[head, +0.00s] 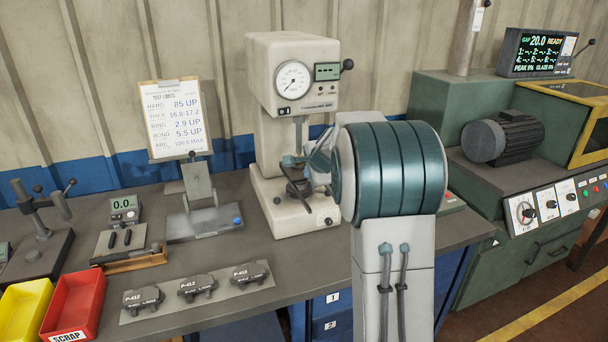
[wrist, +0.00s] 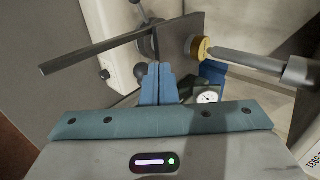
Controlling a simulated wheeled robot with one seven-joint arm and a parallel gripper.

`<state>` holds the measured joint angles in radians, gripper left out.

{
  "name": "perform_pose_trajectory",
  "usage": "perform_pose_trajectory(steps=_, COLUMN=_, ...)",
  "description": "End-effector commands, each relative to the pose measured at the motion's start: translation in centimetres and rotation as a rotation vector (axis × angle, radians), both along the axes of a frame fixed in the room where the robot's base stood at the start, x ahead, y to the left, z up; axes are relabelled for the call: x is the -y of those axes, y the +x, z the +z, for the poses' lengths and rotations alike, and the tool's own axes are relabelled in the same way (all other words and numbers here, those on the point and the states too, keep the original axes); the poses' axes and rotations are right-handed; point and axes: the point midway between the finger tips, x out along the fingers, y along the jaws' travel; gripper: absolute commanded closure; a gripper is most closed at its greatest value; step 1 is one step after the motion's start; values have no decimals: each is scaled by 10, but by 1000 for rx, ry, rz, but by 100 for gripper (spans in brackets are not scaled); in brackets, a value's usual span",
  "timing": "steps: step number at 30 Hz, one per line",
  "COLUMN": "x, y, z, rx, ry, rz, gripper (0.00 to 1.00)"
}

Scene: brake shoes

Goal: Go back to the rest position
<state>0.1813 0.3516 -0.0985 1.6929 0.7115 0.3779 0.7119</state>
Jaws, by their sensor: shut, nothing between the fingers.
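My gripper (wrist: 158,84) shows in the wrist view with its two blue fingers together and nothing between them. In the head view the gripper (head: 290,161) is at the white bench tester (head: 262,66), in front of its column and above its base. My own large arm link hides much of the wrist and the tester's right side. A dark part (head: 296,184) sits on the tester's stage below the fingers. Whether the fingers touch anything there is unclear.
A red scrap bin (head: 73,305) and a yellow bin (head: 22,307) stand left. In the wrist view, a grey bar (wrist: 92,53) and a brass-coloured fitting (wrist: 199,48) are close beyond the fingers.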

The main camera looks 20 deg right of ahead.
Motion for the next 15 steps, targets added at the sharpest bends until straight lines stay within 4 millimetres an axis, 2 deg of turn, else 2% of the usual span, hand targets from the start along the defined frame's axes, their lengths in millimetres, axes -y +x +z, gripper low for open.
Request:
perform_pose_trajectory(steps=1, x=1, y=-5, z=11, rx=1, ry=0, rz=-1, gripper=100)
perform_pose_trajectory(steps=6, x=0, y=-18, z=26, rx=0, ry=0, rz=1, gripper=100)
perform_pose_trajectory(steps=15, x=-9, y=-27, z=32, rx=-6, ry=-10, rz=27, gripper=100)
